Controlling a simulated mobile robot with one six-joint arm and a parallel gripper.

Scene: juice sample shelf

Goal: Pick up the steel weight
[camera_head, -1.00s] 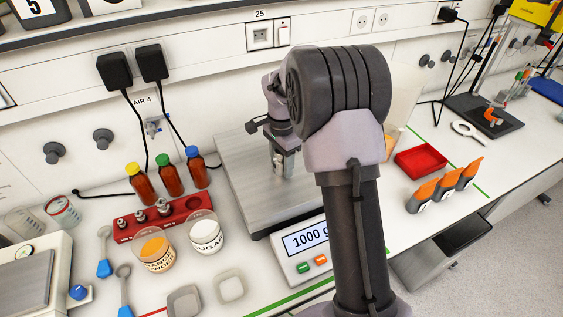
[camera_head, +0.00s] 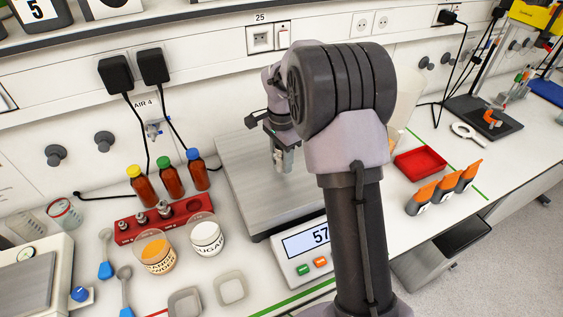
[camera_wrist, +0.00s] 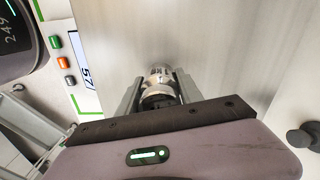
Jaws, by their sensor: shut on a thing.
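The steel weight (camera_wrist: 160,80) is a shiny metal cylinder. In the wrist view it sits between the two fingers of my gripper (camera_wrist: 157,90), which is shut on it. In the head view my gripper (camera_head: 283,162) is over the steel plate of the large scale (camera_head: 240,178), and the weight is only partly visible between the fingers. I cannot tell for sure whether the weight still touches the plate.
Left of the scale stand a red rack (camera_head: 165,220) with several smaller weights, brown bottles (camera_head: 171,178), and beakers of orange powder (camera_head: 158,256) and sugar (camera_head: 206,237). A red tray (camera_head: 420,162) and orange-topped containers (camera_head: 443,190) are at right. The plate's left part is bare.

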